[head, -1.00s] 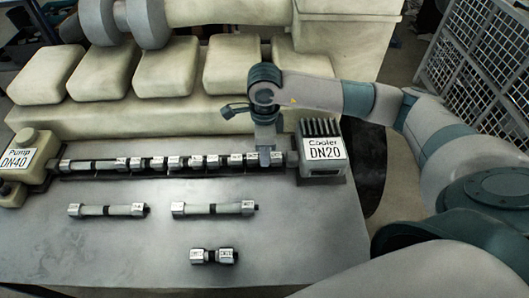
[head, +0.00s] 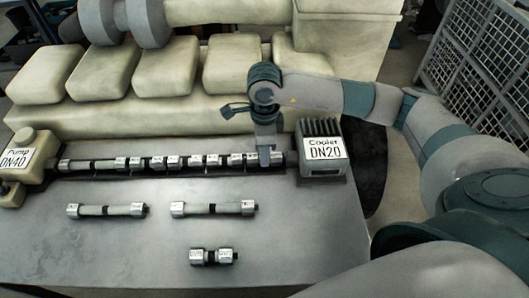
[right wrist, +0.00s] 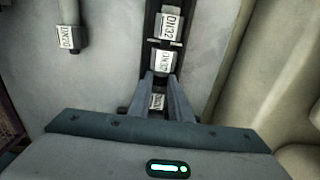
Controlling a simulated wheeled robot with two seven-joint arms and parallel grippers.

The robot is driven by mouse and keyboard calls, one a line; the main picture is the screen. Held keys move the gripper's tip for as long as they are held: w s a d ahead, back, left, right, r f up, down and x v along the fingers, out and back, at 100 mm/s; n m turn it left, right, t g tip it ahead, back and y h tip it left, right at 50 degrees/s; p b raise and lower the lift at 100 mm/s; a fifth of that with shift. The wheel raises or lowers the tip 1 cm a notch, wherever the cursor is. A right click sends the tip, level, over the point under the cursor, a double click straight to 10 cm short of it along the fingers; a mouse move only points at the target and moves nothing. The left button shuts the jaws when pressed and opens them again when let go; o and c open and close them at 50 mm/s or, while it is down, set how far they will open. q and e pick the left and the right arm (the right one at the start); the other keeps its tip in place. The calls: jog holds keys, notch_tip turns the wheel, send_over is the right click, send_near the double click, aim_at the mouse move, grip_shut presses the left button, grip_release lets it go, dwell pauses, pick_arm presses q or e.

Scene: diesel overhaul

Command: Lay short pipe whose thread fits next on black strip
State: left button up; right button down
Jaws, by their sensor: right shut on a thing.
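The black strip (head: 150,176) runs between the pump and the cooler, bearing a row of pipes with silver, labelled ends. It also shows in the right wrist view (right wrist: 151,28). My right gripper (head: 264,160) is low over the row's right end, beside the cooler. In the right wrist view its fingers (right wrist: 160,78) are shut on a short pipe (right wrist: 157,101), whose label is too small to read. An end piece marked DN32 (right wrist: 171,22) lies on the strip beyond the fingertips. The held pipe's underside is hidden. My left gripper is out of view.
The pump (head: 20,155), marked DN40, stands left; the cooler (head: 323,150), marked DN20, stands right. Two longer loose pipes (head: 107,210) (head: 212,208) and a short one (head: 213,257) lie on the grey table (head: 120,260). Pale engine blocks stand behind.

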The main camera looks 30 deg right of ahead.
dwell(0.7)
jog(key=c, duration=1.6)
grip_release()
jog(key=shift+o, duration=0.2)
jog(key=shift+f, duration=0.1)
jog(key=shift+b, duration=0.3)
jog(key=shift+r, duration=0.6)
notch_tip(320, 180, up, 16)
jog(key=b, duration=0.4)
jog(key=shift+r, duration=0.15)
